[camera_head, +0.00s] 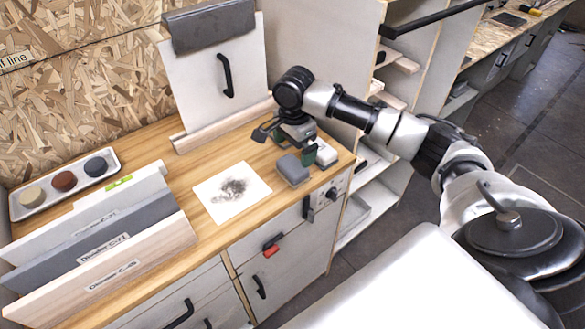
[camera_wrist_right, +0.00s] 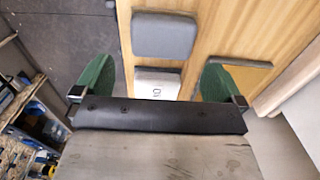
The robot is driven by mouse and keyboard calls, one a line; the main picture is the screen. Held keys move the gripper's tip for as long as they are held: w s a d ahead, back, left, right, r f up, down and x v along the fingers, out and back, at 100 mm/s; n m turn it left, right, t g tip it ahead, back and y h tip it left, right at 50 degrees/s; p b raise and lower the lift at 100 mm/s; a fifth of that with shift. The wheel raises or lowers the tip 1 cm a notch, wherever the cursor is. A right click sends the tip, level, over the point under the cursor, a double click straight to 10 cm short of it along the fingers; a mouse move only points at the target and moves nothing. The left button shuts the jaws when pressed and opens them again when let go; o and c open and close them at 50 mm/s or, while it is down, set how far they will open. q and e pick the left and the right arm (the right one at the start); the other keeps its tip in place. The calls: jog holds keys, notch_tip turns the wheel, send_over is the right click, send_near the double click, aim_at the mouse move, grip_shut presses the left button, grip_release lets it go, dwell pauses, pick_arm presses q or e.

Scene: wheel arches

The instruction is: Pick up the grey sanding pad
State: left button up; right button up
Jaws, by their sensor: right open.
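The grey sanding pad (camera_head: 293,170) is a rounded grey block lying on the wooden worktop near its front edge. It also shows at the top of the right wrist view (camera_wrist_right: 163,35). My right gripper (camera_head: 296,147) reaches in over the worktop, just behind the pad, with its green fingertips apart. In the right wrist view the pad lies beyond the open fingers (camera_wrist_right: 156,82), not between them. A white block with a dark mark (camera_wrist_right: 158,84) shows in the gap between the fingers. My left gripper is in neither view.
The white block (camera_head: 326,154) stands close to the pad's right. A white sheet with a dark smudge (camera_head: 232,192) lies to the left. Labelled boards (camera_head: 100,245) and a tray (camera_head: 22,207) of round pads are further left. An upright white panel (camera_head: 190,85) stands behind.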

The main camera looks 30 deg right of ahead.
aim_at(292, 164)
notch_tip(292, 164, down, 7)
jog(key=shift+w+a+f+p, duration=0.1)
jog(key=shift+w+a+p, duration=0.05)
jog(key=shift+p, duration=0.45)
jog(key=c, duration=0.7)
